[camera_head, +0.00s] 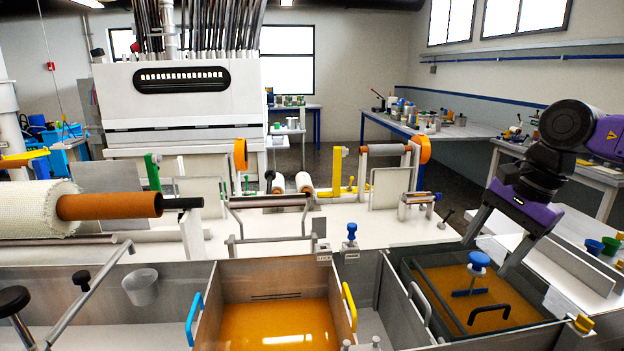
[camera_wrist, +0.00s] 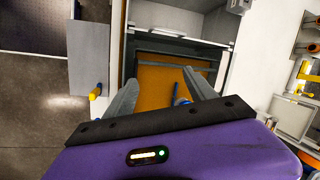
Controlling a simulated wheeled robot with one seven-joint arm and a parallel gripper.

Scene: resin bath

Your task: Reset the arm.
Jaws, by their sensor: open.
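My gripper (camera_head: 490,246) is at the right of the head view, its purple body tilted and its two grey fingers pointing down and to the left. It is open, with nothing between the fingers. It is over the far right part of the right-hand bath (camera_head: 398,262), which holds orange resin. In the wrist view my gripper (camera_wrist: 160,82) shows two spread fingers above the orange resin (camera_wrist: 160,92). A blue part (camera_wrist: 181,94) shows partly behind the right finger.
In the right bath are a blue knob (camera_head: 478,260) and a black handle (camera_head: 489,310). A yellow knob (camera_head: 582,323) is at its near right corner. A middle tank (camera_head: 227,275) of orange resin has blue and yellow handles. Rollers and a white machine (camera_head: 180,95) stand behind.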

